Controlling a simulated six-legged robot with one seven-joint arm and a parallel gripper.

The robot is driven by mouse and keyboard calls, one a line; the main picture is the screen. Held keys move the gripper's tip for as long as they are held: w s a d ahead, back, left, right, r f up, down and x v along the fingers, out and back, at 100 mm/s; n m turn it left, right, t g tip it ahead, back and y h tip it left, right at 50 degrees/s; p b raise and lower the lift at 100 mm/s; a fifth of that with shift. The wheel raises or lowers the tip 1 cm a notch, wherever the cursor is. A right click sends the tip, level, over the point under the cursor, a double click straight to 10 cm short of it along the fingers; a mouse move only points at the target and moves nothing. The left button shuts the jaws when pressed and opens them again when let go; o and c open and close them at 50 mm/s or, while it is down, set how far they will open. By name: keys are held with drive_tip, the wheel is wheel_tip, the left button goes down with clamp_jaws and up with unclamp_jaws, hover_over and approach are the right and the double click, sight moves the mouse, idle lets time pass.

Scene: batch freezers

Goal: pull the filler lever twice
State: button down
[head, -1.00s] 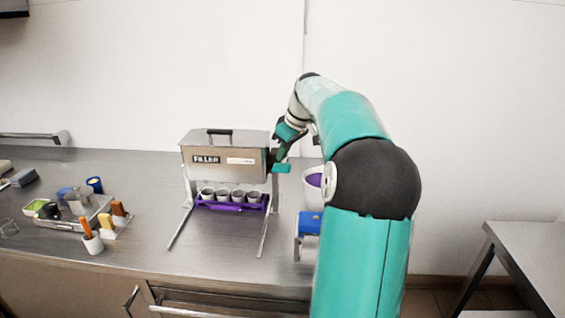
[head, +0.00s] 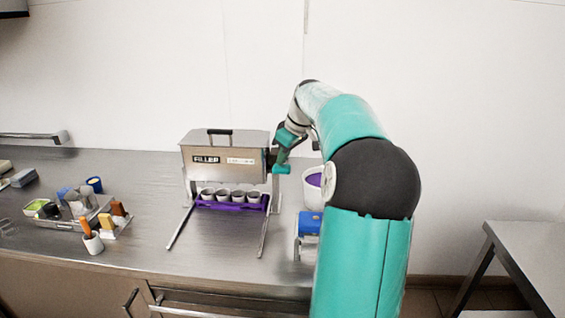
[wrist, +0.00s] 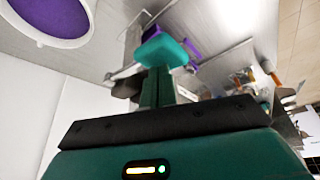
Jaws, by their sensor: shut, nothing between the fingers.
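The filler (head: 224,155) is a steel box with a black-handled lid, standing on splayed legs on the counter. Beneath it a purple tray (head: 232,207) holds several small grey cups (head: 238,196). My gripper (head: 281,168) is at the filler's right side, its shut fingers pointing down and slightly left. In the wrist view the closed fingers (wrist: 165,50) have nothing between them. A dark bar-like part (wrist: 128,87) shows behind the fingers; it may be the filler lever. The lever is mostly hidden by my gripper in the head view, and I cannot tell whether they touch.
A white tub with purple contents (head: 313,187) stands just right of my gripper. A blue-topped device (head: 309,222) is in front of it. Containers and tools crowd the steel tray (head: 72,224) at left. The counter between that tray and the filler is clear.

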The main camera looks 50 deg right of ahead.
wheel_tip(320, 180, down, 7)
drive_tip(key=shift+r, duration=0.2)
idle(1.1)
drive_tip(key=shift+r, duration=4)
drive_tip(key=shift+r, duration=2.55)
drive_tip(key=shift+a, duration=0.1)
